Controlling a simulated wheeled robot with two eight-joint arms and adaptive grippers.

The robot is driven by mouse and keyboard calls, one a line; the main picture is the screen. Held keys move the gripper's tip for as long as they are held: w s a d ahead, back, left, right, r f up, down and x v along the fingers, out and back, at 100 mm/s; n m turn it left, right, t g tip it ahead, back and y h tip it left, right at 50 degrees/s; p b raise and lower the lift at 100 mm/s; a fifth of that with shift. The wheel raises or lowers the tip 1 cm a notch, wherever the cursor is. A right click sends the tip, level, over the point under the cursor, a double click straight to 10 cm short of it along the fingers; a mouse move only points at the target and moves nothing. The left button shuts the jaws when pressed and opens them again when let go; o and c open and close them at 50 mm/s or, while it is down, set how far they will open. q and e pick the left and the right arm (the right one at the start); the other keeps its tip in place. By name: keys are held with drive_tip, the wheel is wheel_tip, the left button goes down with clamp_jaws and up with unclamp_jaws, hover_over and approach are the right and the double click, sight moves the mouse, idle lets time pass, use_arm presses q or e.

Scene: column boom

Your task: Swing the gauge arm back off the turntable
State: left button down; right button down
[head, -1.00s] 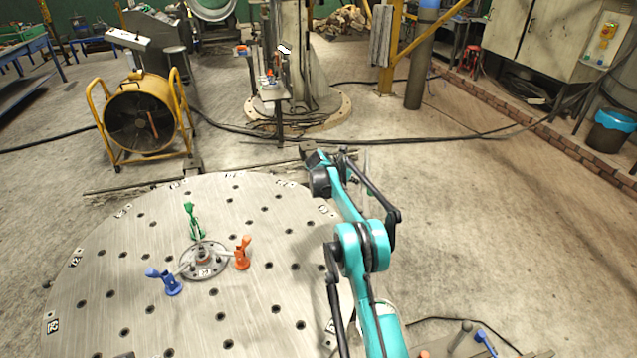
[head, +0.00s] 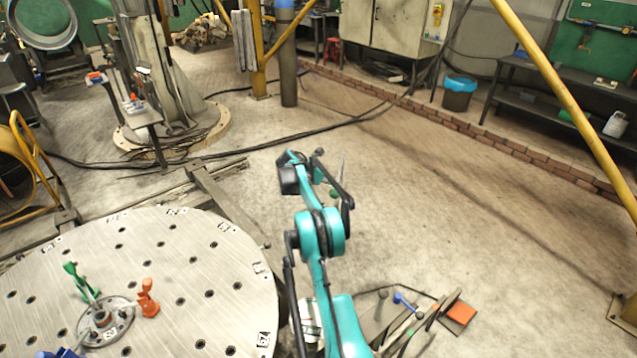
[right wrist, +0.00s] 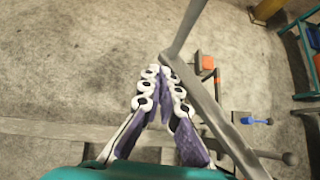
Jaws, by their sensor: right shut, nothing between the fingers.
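The round steel turntable (head: 190,290), full of holes, fills the lower left of the head view. My right arm reaches up past its right edge, over bare floor. My right gripper (right wrist: 163,75) is shut and empty in the right wrist view; in the head view its fingers are mostly hidden by my arm. A grey bent bar (right wrist: 212,110), which looks like the gauge arm, passes close to the right of the fingertips. I cannot tell whether they touch. A thin bar (head: 341,172) also shows beside my wrist in the head view, off the turntable. My left gripper is out of view.
Green and orange clamps (head: 149,298) stand around the turntable's hub. A stand with a blue lever (head: 404,300) and an orange plate (head: 460,313) is at lower right. A column (head: 160,80) stands at the back left.

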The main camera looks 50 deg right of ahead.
drive_tip(key=shift+s+d+r, duration=0.1)
drive_tip(key=shift+s+d, duration=0.45)
drive_tip(key=shift+s, duration=0.3)
drive_tip(key=shift+s+d, duration=0.1)
drive_tip(key=w+v, duration=0.1)
drive_tip(key=v, duration=1.1)
drive_tip(key=shift+w+a, duration=0.2)
drive_tip(key=shift+a, duration=0.3)
